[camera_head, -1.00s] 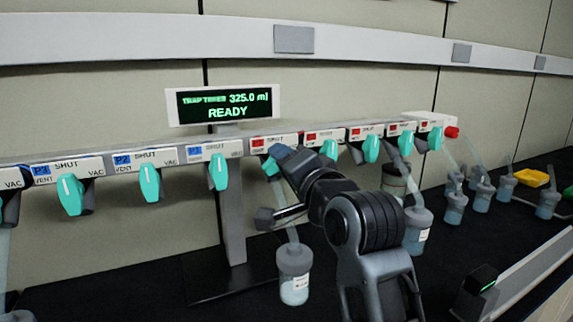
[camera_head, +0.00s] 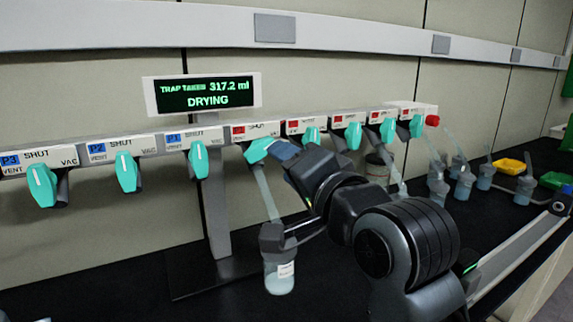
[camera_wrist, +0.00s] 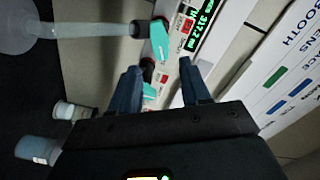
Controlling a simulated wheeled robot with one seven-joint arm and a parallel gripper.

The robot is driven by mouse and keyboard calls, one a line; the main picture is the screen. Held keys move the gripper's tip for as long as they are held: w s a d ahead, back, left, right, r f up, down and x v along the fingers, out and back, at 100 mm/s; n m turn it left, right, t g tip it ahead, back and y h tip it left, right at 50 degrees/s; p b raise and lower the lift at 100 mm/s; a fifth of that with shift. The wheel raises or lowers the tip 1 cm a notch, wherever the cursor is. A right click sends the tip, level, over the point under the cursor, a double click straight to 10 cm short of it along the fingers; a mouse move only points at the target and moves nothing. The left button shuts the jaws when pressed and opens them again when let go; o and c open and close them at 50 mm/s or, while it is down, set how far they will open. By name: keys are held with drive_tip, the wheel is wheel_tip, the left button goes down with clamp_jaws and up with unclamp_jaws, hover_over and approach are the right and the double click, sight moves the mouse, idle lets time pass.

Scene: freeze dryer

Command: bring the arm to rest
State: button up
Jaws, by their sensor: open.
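My arm reaches in from the lower right in the head view. My gripper (camera_head: 283,151) is at a teal valve handle (camera_head: 258,150) on the manifold, the first one right of the display post. That handle is tilted sideways, while its neighbours hang down. In the wrist view my gripper (camera_wrist: 159,65) has its two blue fingers apart with nothing held between them. A teal handle (camera_wrist: 159,39) lies just beyond the fingertips, and another teal handle (camera_wrist: 149,92) shows beside the left finger. Whether a finger touches a handle I cannot tell.
The display (camera_head: 204,94) reads "DRYING" and 317.2 ml.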

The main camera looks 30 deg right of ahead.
drive_tip(key=shift+f, duration=0.1)
drive_tip(key=s+d+f+n+g, duration=0.2)
drive_tip(key=s+f+n, duration=0.6)
drive_tip(key=s+f, duration=1.05)
drive_tip(key=s+a+f+n, duration=0.1)
drive_tip(key=s+f+n, duration=0.1)
drive_tip(key=s, duration=0.8)
drive_tip(key=s+a+f+n+g, duration=0.1)
drive_tip(key=s+f+n, duration=0.1)
drive_tip(key=s, duration=0.9)
drive_tip(key=shift+s+a+f, duration=0.2)
drive_tip(key=shift+s+f, duration=0.1)
drive_tip(key=shift+f, duration=0.5)
